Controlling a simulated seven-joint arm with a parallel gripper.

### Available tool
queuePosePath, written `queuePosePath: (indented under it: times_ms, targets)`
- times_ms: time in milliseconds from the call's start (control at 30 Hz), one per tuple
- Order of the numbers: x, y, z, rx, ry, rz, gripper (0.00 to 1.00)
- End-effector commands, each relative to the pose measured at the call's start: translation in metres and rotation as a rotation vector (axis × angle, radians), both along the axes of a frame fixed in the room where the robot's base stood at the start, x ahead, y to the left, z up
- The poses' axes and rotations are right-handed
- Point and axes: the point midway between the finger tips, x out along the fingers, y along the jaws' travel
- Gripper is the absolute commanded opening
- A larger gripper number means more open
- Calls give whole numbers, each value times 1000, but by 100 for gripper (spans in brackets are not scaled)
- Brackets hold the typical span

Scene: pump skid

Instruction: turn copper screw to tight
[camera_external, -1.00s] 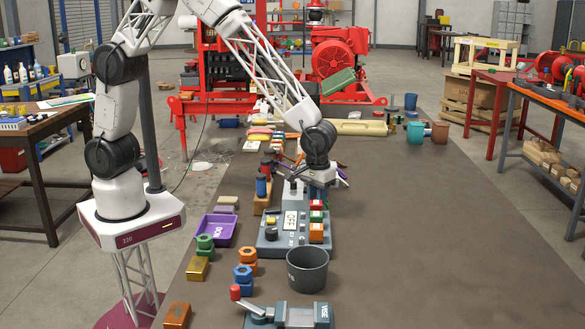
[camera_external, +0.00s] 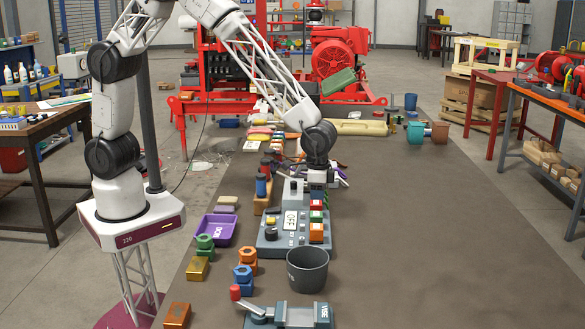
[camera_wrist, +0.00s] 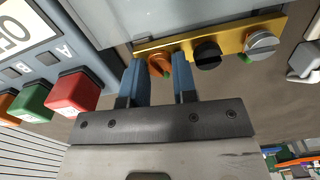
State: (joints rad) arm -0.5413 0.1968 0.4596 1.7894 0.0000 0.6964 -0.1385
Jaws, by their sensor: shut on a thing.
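The copper screw (camera_wrist: 158,62) is an orange slotted screw at the left end of a yellow strip (camera_wrist: 215,32) in the wrist view. My gripper (camera_wrist: 160,76) has its two blue fingers on either side of the screw and is shut on it. The fingers hide part of the screw's sides. A black screw (camera_wrist: 207,54) and a silver screw (camera_wrist: 261,44) sit to its right on the same strip. In the external view my gripper (camera_external: 318,186) points down at the back of the grey control panel (camera_external: 270,236), and the screw is hidden there.
A dark bucket (camera_external: 307,270) and a vise (camera_external: 290,314) are in front of the panel. A purple tray (camera_external: 217,230) is to its left.

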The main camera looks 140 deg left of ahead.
Motion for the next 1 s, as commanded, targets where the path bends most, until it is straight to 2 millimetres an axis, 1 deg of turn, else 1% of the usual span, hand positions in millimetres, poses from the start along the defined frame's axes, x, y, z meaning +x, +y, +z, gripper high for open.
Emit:
queuePosePath:
  times_ms: [200,400,633,967,1000]
  targets:
    - [1,0,1,1,-2,-162,3]
    - [1,0,1,1,-2,-255,3]
    - [1,0,1,2,-2,-295,3]
    - [1,0,1,2,-2,-296,3]
    - [1,0,1,2,-2,-296,31]
